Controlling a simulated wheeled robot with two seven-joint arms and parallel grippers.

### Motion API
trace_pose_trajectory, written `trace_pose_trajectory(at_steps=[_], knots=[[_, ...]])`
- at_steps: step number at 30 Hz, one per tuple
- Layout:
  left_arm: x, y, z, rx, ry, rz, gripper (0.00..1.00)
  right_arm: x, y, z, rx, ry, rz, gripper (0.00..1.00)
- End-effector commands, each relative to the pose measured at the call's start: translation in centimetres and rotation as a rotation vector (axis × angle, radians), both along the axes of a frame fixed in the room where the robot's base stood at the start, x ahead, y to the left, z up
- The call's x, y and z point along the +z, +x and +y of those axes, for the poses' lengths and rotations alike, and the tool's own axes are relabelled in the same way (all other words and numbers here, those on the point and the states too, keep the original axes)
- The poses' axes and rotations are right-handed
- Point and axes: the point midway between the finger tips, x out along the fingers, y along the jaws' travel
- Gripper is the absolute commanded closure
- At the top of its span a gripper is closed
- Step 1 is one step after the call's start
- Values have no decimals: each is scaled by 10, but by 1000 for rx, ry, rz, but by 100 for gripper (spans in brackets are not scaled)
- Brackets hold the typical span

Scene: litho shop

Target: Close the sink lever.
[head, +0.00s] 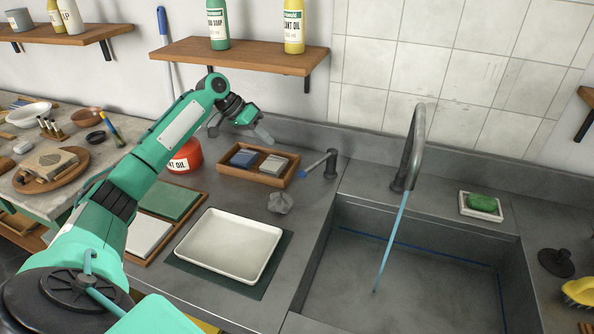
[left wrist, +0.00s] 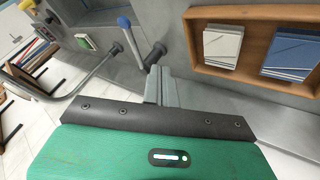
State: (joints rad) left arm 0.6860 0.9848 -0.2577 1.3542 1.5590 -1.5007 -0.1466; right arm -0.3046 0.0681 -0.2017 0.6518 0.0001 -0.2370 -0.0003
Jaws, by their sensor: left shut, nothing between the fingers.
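The sink lever (head: 317,164) is a short arm with a blue tip on a dark post, at the left of the sink's back edge. Its blue tip points left in the head view. It also shows in the left wrist view (left wrist: 124,23), just beyond my fingers. The grey curved faucet (head: 415,145) stands right of it, and a blue stream of water (head: 392,240) runs into the sink (head: 420,220). My left gripper (head: 264,137) is shut and empty, above the wooden tray and left of the lever, apart from it. My right gripper is not in view.
A wooden tray (head: 228,168) with stone blocks stands below my left gripper. A red container (head: 185,155), a grey crumpled lump (head: 280,202) and a white tray (head: 228,245) are nearby. A shelf (head: 240,55) with bottles hangs above. A green soap (head: 482,203) sits right of the faucet.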

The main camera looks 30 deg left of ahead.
Motion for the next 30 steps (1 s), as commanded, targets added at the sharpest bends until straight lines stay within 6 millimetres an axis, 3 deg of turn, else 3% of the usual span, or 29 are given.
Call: trace_pose_trajectory(at_steps=[8,12,18,24,30], knots=[[-24,12,-18,-2,-1,3,100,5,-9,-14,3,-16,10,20],[-47,23,-33,-2,-1,3,100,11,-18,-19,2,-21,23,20],[-79,39,-55,-1,0,2,100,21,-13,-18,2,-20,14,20],[-70,36,-82,-2,1,1,100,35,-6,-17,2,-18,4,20],[-70,35,-91,-1,2,0,100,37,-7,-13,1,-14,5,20]])
